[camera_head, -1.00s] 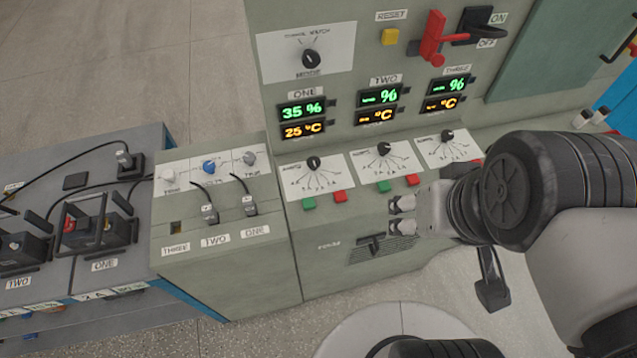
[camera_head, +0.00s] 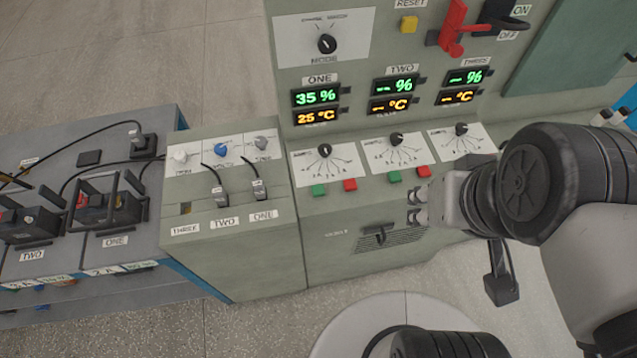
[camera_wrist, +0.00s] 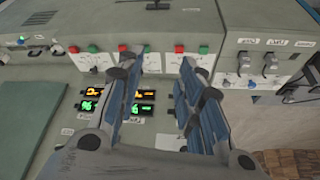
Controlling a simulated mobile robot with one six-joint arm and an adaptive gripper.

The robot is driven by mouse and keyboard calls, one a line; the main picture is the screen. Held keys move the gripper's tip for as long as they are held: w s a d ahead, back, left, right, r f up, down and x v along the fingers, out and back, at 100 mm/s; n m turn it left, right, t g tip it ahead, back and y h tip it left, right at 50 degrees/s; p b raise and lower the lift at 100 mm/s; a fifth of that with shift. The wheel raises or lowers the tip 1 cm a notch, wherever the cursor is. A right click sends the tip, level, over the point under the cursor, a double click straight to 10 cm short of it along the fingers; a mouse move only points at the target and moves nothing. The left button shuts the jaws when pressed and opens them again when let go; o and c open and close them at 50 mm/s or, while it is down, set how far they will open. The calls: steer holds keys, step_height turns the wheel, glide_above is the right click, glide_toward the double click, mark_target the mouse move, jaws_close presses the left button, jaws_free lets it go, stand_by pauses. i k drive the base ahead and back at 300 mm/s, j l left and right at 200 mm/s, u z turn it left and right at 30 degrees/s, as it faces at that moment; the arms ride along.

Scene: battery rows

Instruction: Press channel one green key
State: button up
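The channel one green key (camera_head: 319,190) is on the sloped ledge of the grey-green cabinet, under the ONE dial and left of a red key (camera_head: 350,185). In the wrist view, where the scene is upside down, the green key (camera_wrist: 203,50) shows beyond the right finger. My gripper (camera_head: 416,205) is in front of the cabinet, to the right of and lower in the picture than that key, near the channel two red key (camera_head: 423,171). Its fingers stand apart with nothing between them in the wrist view (camera_wrist: 158,68). I see no contact with the green key.
The channel two green key (camera_head: 394,177) lies between channel one's red key and my gripper. Displays read 35 % and 25 °C for ONE (camera_head: 316,97). A lower box with plugged cables (camera_head: 240,240) stands left.

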mark_target(317, 190)
steer(key=j+z, duration=0.2)
steer(key=j, duration=2.3)
